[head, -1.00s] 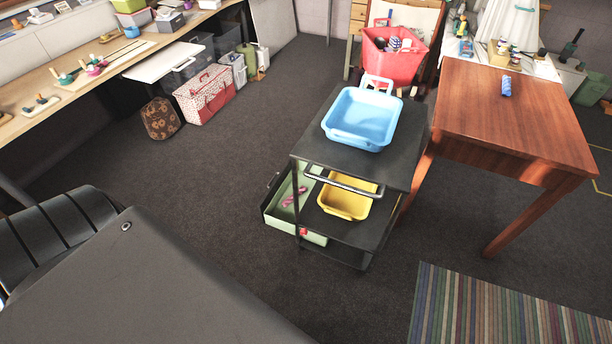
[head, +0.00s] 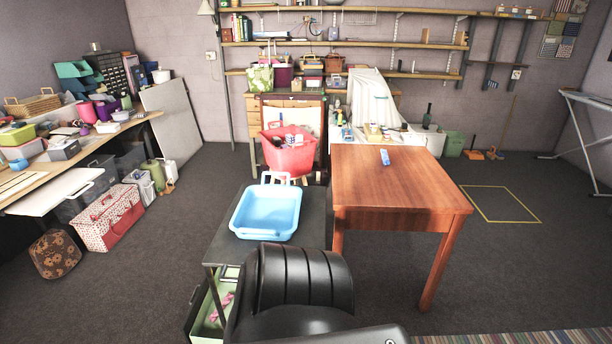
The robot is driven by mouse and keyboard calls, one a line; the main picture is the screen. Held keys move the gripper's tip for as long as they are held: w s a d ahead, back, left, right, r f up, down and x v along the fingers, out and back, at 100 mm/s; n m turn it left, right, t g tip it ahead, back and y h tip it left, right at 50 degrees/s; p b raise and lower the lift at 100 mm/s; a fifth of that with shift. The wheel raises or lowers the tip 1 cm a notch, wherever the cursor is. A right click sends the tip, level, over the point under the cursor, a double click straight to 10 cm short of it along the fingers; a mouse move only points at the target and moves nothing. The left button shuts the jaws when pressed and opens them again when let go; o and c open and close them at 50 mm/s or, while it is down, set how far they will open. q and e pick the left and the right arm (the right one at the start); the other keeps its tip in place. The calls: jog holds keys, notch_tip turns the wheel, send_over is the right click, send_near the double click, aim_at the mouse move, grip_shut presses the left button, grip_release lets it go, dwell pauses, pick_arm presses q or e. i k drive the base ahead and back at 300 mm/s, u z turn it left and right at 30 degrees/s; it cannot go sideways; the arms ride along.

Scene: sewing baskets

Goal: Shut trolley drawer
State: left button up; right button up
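The dark trolley (head: 312,220) stands in the lower middle of the head view, left of a wooden table. Its drawer (head: 207,320) sticks out on the trolley's left side and stands open. The drawer is pale green inside and holds a small pink item (head: 222,309). Neither of my grippers shows in the view.
A light blue tub (head: 266,213) sits on the trolley top. The wooden table (head: 390,180) stands close on the right. A red bin (head: 288,155) is behind the trolley. Carpet (head: 150,260) is clear to the left, with a red patterned box (head: 108,220) farther off.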

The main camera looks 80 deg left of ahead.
aim_at(196, 328)
jog(key=z, duration=0.35)
jog(key=k, duration=2.65)
jog(key=u, duration=2.45)
jog(key=k, duration=0.7)
jog(key=z, duration=0.4)
jog(key=i, duration=0.45)
jog(key=z, duration=0.8)
jog(key=i, duration=0.65)
jog(key=u, duration=0.1)
